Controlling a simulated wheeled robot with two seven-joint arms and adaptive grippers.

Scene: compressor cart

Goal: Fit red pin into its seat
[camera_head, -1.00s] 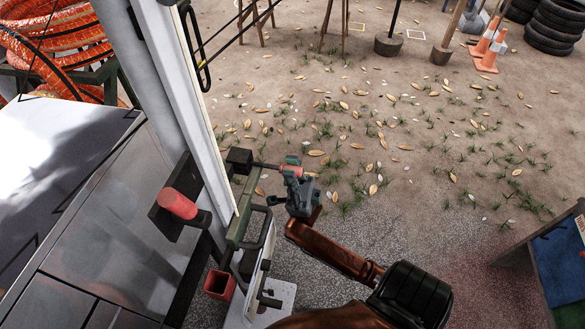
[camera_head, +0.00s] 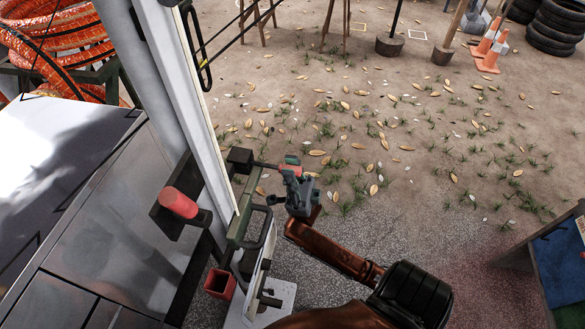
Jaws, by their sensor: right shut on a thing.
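My right gripper (camera_head: 293,172), on a brown-orange arm from the bottom, is shut on the red pin (camera_head: 291,160). Only the red end of the pin shows between the fingers. A thin dark shaft (camera_head: 267,165) runs left from it to a black block (camera_head: 240,157) on the green frame. The shaft's tip meets or overlaps the block's right side. I cannot tell whether it is inside, as the opening is hidden. My left gripper is not in view.
A red cylinder (camera_head: 178,203) sits in a black bracket on the white post (camera_head: 182,95). A red square cup (camera_head: 219,284) hangs below, near the green frame (camera_head: 240,222). A table with a blue top (camera_head: 562,258) stands at right. Open ground lies beyond the gripper.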

